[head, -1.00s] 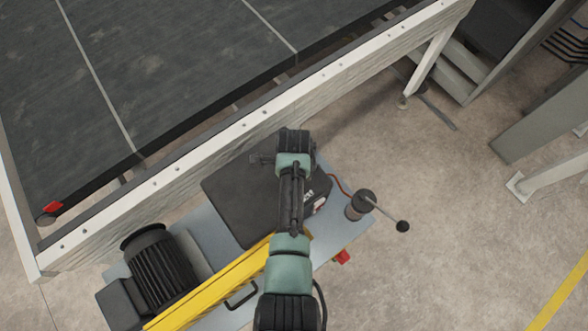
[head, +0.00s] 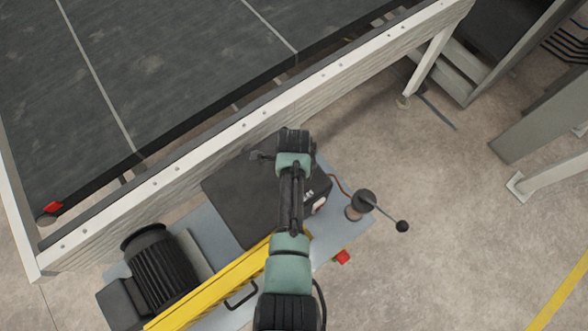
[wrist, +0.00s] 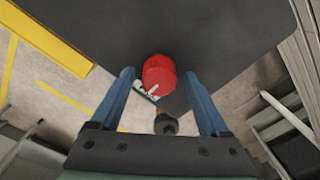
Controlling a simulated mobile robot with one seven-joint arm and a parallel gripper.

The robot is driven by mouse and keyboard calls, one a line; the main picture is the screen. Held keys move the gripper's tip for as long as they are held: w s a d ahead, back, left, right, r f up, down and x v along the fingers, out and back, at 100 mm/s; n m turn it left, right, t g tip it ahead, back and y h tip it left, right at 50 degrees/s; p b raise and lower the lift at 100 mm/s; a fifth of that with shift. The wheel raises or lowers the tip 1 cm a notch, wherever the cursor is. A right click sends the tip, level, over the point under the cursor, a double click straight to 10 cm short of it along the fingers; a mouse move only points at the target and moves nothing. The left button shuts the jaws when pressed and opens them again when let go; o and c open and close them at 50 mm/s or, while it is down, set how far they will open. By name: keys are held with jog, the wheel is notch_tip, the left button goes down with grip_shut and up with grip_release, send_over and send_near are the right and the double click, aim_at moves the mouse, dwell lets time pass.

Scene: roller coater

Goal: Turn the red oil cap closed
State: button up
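I cannot tell whether the fingertips reach as deep as the cap.
A lever with a black ball (head: 402,226) stands right of my arm. A yellow beam (head: 205,290) and a black motor (head: 158,268) lie at lower left. A conveyor with a pale frame (head: 170,188) runs behind.

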jog(key=shift+r, duration=0.1)
notch_tip(320, 180, up, 13)
jog(key=b, duration=0.1)
jog(key=shift+b, duration=0.4)
dwell(0.7)
